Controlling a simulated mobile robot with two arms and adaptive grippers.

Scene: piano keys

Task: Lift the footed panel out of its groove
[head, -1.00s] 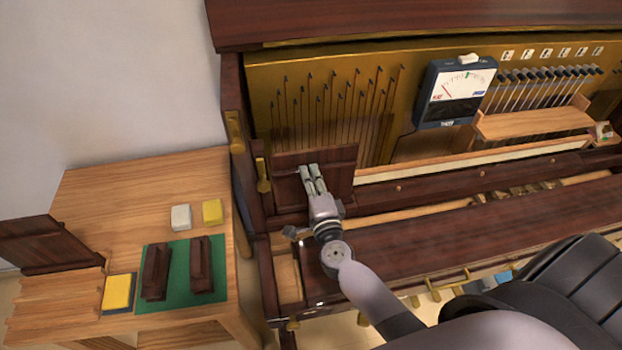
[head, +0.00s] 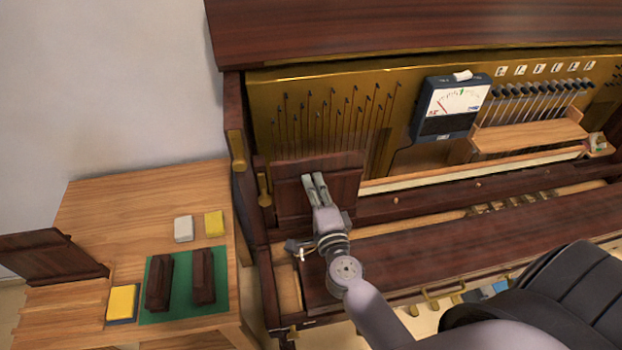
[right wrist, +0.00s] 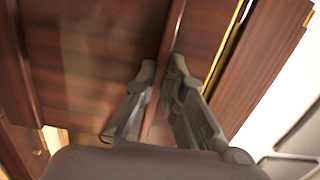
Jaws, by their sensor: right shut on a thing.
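The footed panel (head: 343,180) is a dark reddish-brown wooden board at the left end of the open piano, in front of the gold plate. My right gripper (head: 315,183) is at its front face, with both fingers pointing up along it. In the right wrist view, the gripper (right wrist: 160,95) is shut on a narrow upright rib of the panel (right wrist: 100,50), one finger on each side. The arm and gripper cover part of the panel's lower edge, and I cannot see clearly whether its foot is in the groove. My left gripper is not in view.
A wooden side table (head: 120,200) stands left, holding a green mat (head: 187,290) with two dark blocks, yellow and white pads, and another dark panel (head: 45,255). A meter (head: 450,107) and a wooden shelf (head: 530,137) are right of the panel. A brass post (head: 264,185) is close on its left.

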